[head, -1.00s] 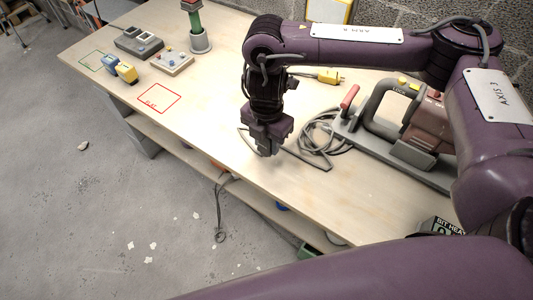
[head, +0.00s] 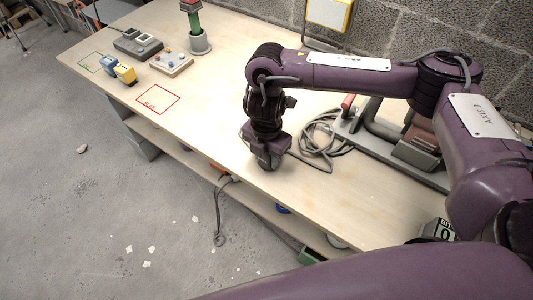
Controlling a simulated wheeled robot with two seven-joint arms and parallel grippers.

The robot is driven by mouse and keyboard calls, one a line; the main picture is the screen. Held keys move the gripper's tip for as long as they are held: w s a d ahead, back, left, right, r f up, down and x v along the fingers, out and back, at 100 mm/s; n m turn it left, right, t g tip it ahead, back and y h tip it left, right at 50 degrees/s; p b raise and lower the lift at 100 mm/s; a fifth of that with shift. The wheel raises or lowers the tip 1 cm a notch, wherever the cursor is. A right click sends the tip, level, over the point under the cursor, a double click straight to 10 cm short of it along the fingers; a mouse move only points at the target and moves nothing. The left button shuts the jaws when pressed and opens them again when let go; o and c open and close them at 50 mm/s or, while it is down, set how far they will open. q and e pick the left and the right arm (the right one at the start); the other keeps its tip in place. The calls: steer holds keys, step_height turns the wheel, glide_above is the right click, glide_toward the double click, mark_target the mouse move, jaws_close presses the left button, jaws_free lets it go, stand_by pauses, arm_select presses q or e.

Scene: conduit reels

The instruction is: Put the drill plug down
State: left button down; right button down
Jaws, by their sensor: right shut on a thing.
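My right gripper (head: 269,163) points down close over the front part of the workbench (head: 210,120), left of the drill. It is shut on the drill plug, which the fingers and wrist hide from this view. A grey cord (head: 318,163) runs from beside the gripper to loose coils on the bench. The drill (head: 418,148), with its grey base and red-tipped lever, stands to the right, partly covered by my arm. I cannot tell whether the plug touches the bench. My left gripper is not in view.
A red-outlined square (head: 158,99) is empty.

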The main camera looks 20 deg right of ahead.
steer(key=shift+f, duration=0.2)
steer(key=c, duration=0.9)
jaws_free()
steer(key=shift+c, duration=0.2)
steer(key=shift+r, duration=0.15)
steer(key=shift+r, duration=0.35)
step_height(320, 180, up, 12)
steer(key=shift+r+p, duration=0.1)
steer(key=shift+p, duration=1.1)
